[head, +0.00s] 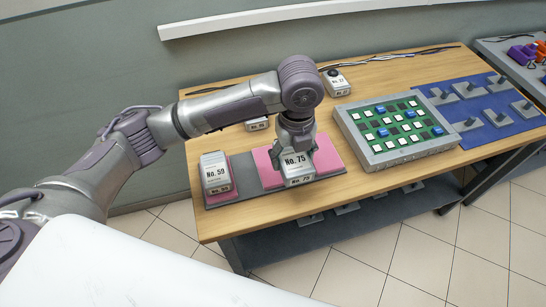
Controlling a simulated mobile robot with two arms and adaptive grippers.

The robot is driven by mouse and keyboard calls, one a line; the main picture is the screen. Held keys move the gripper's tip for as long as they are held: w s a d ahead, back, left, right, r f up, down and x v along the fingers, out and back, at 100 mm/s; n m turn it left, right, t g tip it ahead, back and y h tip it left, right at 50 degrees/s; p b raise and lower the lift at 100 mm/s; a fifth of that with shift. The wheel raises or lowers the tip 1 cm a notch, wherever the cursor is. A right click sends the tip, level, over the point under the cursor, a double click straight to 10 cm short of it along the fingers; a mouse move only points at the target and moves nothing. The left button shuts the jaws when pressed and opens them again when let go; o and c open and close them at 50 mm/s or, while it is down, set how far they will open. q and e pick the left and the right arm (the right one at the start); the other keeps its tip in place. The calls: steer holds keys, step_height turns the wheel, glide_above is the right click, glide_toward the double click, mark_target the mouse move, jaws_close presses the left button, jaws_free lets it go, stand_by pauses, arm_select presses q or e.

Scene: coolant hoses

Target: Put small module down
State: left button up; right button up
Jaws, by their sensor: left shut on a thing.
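My left gripper (294,143) points down and is shut on a small module labelled No. 75 (297,172). The module is at the front part of a pink pad (326,152) on a dark grey mat (248,187). I cannot tell whether its underside touches the pad. A second module, labelled No. 59 (215,175), stands on a smaller pink pad at the left end of the mat. My right gripper is out of view.
A grey tray with a green board (347,130) stands right of the pink pad. A No. 72 module (336,84) and black cables are at the back. Another module (257,124) is partly hidden behind my arm. A blue mat (455,92) holds several grey parts.

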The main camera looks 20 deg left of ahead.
arm_select(q)
steer(key=w+a+f, duration=0.1)
steer(key=a, duration=0.1)
steer(key=w+a+f, duration=0.2)
steer(key=w+a+f+p, duration=0.1)
steer(key=w+a, duration=0.1)
steer(key=shift+a+f, duration=0.2)
steer(key=shift+f, duration=0.1)
steer(key=shift+w+a+f, duration=0.1)
steer(key=shift+a+f, duration=0.05)
steer(key=shift+f, duration=2)
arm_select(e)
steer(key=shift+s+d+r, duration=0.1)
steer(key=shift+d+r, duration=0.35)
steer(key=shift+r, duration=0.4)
arm_select(q)
steer(key=shift+f, duration=0.1)
steer(key=o, duration=1.5)
steer(key=shift+o, duration=0.2)
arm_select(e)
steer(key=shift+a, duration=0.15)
